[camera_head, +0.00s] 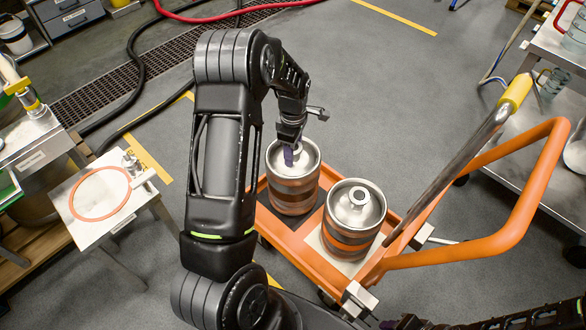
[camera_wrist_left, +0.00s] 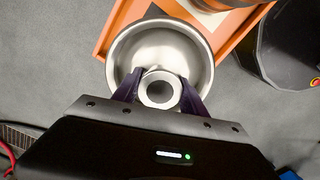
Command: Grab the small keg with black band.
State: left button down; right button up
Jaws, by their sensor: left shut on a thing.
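Two small steel kegs are on the orange trolley. The far keg (camera_head: 292,190) has a dark-looking band and is over a dark pad. The near keg (camera_head: 352,222) has an orange band and stands on a pale pad. My left gripper (camera_head: 291,156) reaches down onto the far keg's top. In the left wrist view, its purple fingers (camera_wrist_left: 158,92) are shut on the keg's round central neck, one each side. The keg's top rim (camera_wrist_left: 203,52) surrounds them. My right gripper (camera_head: 392,324) shows only in part at the bottom edge; its opening is hidden.
The orange trolley (camera_head: 291,252) has a raised push handle (camera_head: 522,215) on the right. A steel bar with a yellow grip (camera_head: 515,92) slants beside the near keg. A small table with an orange ring (camera_head: 101,193) stands left. A steel shelf unit (camera_head: 535,165) stands right.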

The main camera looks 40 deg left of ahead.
pick_arm(q)
jog(key=shift+r, duration=0.15)
notch_tip(320, 180, up, 9)
jog(key=shift+f+p, duration=0.1)
jog(key=shift+p, duration=0.65)
jog(key=shift+r, duration=0.55)
